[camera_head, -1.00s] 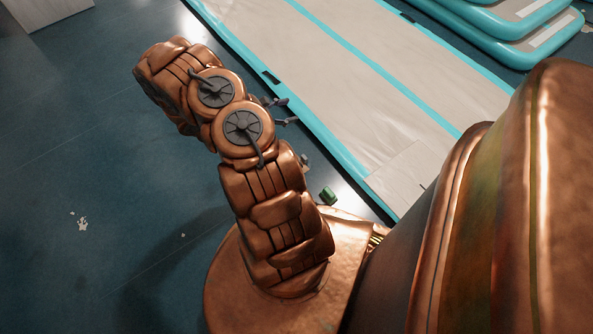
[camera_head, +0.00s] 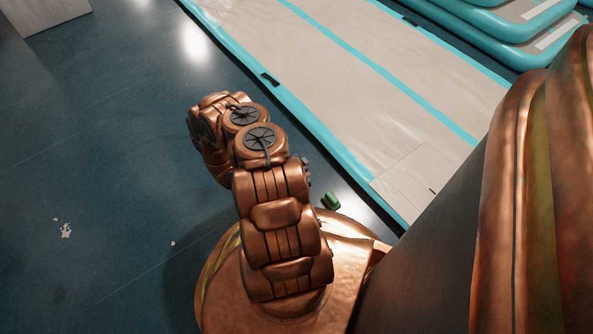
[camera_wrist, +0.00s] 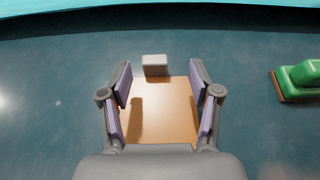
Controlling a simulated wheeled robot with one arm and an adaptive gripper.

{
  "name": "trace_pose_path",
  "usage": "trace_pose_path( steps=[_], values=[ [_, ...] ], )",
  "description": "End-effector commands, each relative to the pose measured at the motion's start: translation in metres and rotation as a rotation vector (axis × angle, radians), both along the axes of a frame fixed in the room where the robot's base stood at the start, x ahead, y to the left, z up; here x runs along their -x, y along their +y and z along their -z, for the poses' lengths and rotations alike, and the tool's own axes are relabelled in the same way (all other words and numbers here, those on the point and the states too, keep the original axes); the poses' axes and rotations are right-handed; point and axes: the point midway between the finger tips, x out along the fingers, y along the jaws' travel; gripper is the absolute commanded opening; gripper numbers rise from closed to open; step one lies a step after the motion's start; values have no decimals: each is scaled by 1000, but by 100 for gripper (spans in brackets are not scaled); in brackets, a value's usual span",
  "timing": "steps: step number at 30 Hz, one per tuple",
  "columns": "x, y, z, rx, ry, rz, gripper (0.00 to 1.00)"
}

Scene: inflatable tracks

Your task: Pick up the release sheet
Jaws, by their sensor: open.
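A flat tan rectangular sheet, seemingly the release sheet (camera_wrist: 165,105), lies on the dark blue floor in the wrist view. A small grey block (camera_wrist: 155,65) sits at its far edge, touching or overlapping it. My gripper (camera_wrist: 164,90) is open, its two pairs of purple-padded fingers standing to the left and right over the sheet. Nothing is held between them. I cannot tell the height above the sheet. The near edge of the sheet is hidden by my gripper's body. In the head view my arm hides the gripper and this sheet.
A green tool with a brown base (camera_wrist: 300,80) stands right of the sheet; a green object (camera_head: 330,201) also shows beside my base. A long beige inflatable track with turquoise edges (camera_head: 330,85) lies beyond. Stacked tracks (camera_head: 500,30) are at top right. Floor at left is mostly clear.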

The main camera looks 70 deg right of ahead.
Motion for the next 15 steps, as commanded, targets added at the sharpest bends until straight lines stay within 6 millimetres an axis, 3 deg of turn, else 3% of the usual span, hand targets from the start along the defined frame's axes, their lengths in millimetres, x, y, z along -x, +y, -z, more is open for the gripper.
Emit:
trace_pose_path(
  steps=[15],
  values=[
    [16, -45, 22, 2, -1, 2, 62]
  ],
)
